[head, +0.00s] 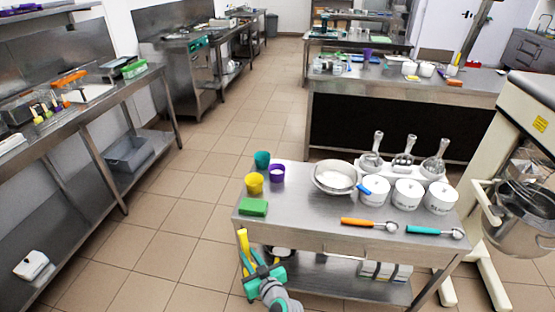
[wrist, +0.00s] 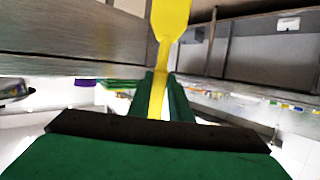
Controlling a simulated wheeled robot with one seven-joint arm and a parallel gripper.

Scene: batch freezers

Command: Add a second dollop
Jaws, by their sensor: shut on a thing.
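My gripper (head: 251,264) is in front of the near left edge of the steel table, below its top. It is shut on a yellow spatula (head: 243,239). In the wrist view, the green fingers (wrist: 160,95) clamp its thin handle, and its wider yellow end (wrist: 171,18) points away from me. I cannot tell whether anything is on it. A metal bowl (head: 318,184) with white contents stands on the table (head: 310,215), with a blue-handled tool at its right rim. Yellow (head: 254,184), purple (head: 277,173) and teal (head: 262,159) cups stand at the table's left.
A green block (head: 253,207) lies at the table's left front. Orange-handled (head: 362,222) and teal-handled (head: 430,230) scoops lie along the front. White tubs (head: 407,195) stand right of the bowl. A large mixer (head: 525,205) stands at the right.

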